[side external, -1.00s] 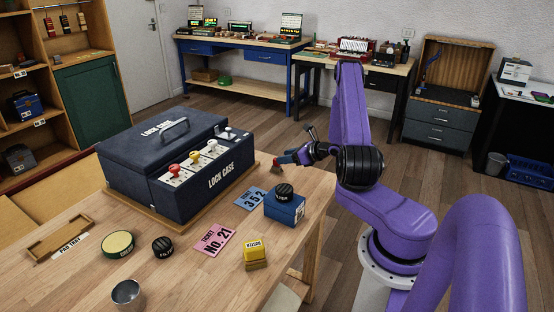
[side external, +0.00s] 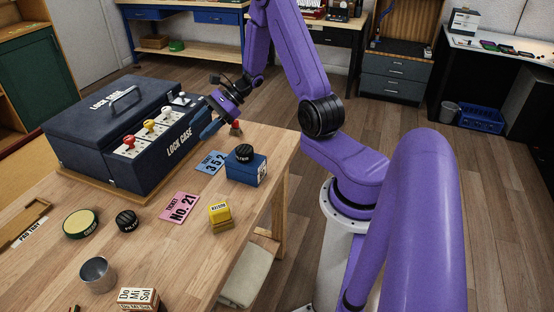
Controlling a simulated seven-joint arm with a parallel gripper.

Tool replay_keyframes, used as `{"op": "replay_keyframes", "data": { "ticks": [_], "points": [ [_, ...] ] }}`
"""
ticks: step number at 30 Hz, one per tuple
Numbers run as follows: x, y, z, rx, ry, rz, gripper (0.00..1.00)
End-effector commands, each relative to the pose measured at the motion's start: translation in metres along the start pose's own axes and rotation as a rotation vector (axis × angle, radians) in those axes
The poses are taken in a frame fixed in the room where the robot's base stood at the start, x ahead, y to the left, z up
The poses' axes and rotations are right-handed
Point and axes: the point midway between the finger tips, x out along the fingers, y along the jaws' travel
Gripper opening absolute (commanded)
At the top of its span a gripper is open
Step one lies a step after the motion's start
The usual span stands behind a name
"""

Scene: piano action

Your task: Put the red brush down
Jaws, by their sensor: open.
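The red brush (side external: 236,127) is a small red shape at the far right corner of the wooden table (side external: 150,235), just beyond the blue ticket and blue box. It appears to rest on the tabletop, but its bristles are too small to make out clearly. My gripper (side external: 221,127) is open and low over that corner, tilted downward. A blue finger reaches down left of the brush. Whether any finger still touches the brush cannot be told.
The dark lock case (side external: 120,130) with coloured knobs stands close left of my gripper. A blue ticket (side external: 211,163), a blue box with a black stamp (side external: 246,170), a pink ticket (side external: 179,207) and a yellow stamp (side external: 219,212) lie nearer. Bare wood lies between them.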

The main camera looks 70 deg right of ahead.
Motion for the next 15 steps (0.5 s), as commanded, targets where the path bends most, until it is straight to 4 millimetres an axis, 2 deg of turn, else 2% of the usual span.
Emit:
{"op": "replay_keyframes", "data": {
  "ticks": [1, 6, 11, 15],
  "points": [
    [0.01, 0.013, 0.019, -0.088, -0.003, 0.082, 0.5],
    [0.03, 0.066, 0.067, -0.365, -0.012, 0.341, 0.5],
    [0.034, 0.119, 0.1, -0.637, -0.027, 0.57, 0.5],
    [0.029, 0.164, 0.119, -0.885, -0.045, 0.756, 0.5]
  ]
}}
